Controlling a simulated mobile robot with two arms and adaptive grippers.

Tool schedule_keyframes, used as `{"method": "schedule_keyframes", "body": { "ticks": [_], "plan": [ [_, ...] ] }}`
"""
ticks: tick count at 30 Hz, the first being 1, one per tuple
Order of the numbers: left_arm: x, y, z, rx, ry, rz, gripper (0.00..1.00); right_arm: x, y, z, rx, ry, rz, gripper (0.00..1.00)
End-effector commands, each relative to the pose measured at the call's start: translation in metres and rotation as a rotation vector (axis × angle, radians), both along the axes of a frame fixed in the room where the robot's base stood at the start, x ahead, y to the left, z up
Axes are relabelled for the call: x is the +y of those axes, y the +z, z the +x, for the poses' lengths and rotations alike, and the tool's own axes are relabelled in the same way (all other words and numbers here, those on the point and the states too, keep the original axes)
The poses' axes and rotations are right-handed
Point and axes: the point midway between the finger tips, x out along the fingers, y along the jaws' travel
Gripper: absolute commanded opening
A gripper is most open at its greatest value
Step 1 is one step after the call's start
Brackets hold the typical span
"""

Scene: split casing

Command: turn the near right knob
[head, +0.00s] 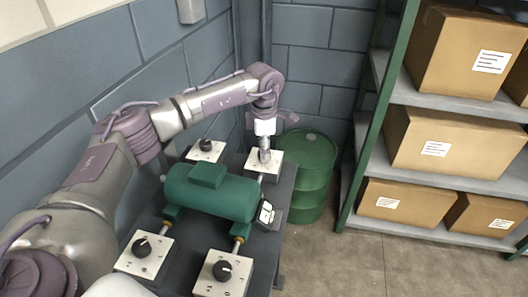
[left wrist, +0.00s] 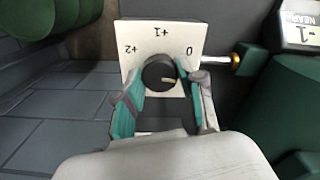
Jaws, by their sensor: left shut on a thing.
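Two knobs are at the front of the bench in the head view: the near right black knob (head: 222,270) on a white plate (head: 208,284), and a near left knob (head: 141,246). My left gripper (head: 264,153) is at the far right plate (head: 272,168), away from the near right knob. In the left wrist view, my left gripper (left wrist: 166,82) has its fingers on both sides of a black knob (left wrist: 157,73) and is shut on it. My right gripper is not in view.
A green tank (head: 210,190) lies between the knobs on the dark bench (head: 188,262). A small display (head: 266,212) is at its right end; in the wrist view it reads NEAR and -1. A green drum (head: 310,165) and shelves of boxes (head: 455,50) stand right.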

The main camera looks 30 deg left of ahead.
Motion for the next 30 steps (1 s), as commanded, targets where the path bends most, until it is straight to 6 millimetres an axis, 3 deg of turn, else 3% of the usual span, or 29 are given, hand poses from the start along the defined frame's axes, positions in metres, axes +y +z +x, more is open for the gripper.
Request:
{"method": "schedule_keyframes", "body": {
  "ticks": [12,30],
  "plan": [
    [0.0000,0.0018,0.0018,-0.008,-0.293,-0.001,0.04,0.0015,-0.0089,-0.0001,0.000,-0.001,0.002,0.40],
    [-0.0004,0.0024,0.0017,-0.007,-0.392,-0.002,0.04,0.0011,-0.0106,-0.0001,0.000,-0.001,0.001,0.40]
  ]
}}
